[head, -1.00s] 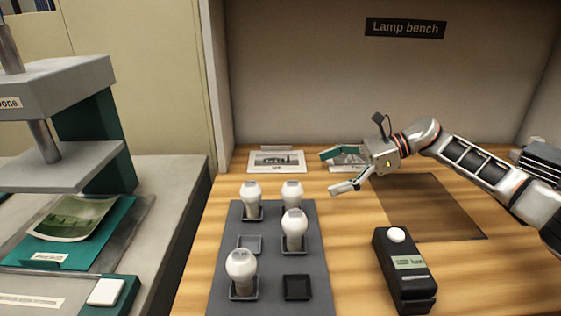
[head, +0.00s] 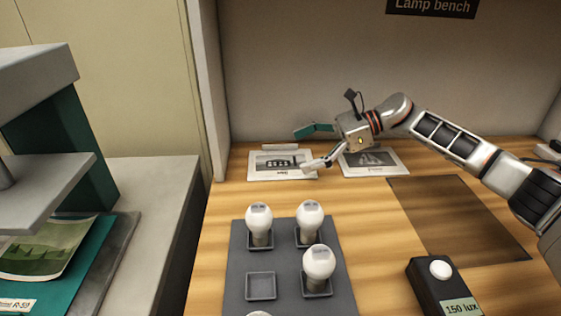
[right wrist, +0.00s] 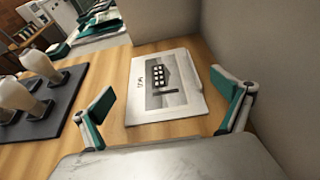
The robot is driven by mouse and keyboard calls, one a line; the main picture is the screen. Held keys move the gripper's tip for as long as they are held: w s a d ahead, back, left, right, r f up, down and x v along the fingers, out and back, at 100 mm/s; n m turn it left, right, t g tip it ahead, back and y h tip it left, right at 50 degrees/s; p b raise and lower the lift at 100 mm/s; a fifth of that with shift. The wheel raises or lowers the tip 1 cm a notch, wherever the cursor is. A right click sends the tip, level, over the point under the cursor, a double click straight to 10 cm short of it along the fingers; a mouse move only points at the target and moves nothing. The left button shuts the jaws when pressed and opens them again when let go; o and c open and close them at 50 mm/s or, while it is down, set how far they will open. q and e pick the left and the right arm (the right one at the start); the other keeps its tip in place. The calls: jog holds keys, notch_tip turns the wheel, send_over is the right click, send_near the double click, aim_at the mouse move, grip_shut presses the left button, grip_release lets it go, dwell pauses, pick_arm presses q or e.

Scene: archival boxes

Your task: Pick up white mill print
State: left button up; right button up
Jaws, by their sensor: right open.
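The white mill print (head: 265,165), a white card with a dark picture of a building with rows of windows, lies flat on the wooden bench near the back wall. It also shows in the right wrist view (right wrist: 150,106), between my spread fingers and beyond them. My right gripper (head: 303,150) is open and empty, at the print's right end. In the head view its near fingertip overlaps the print's right edge; I cannot tell whether it touches. My left gripper is not in view.
A second print (head: 372,161) lies to the right, under my right wrist. A grey tray (head: 237,275) with several white bulbs stands in front. A dark lux meter (head: 428,281) and a brown mat (head: 455,215) are to the right. A press (head: 40,85) stands at left.

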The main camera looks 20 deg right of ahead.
aim_at(270, 164)
jog(key=x, duration=0.4)
jog(key=shift+a+f, duration=0.3)
jog(key=shift+s+f, duration=0.1)
grip_shut()
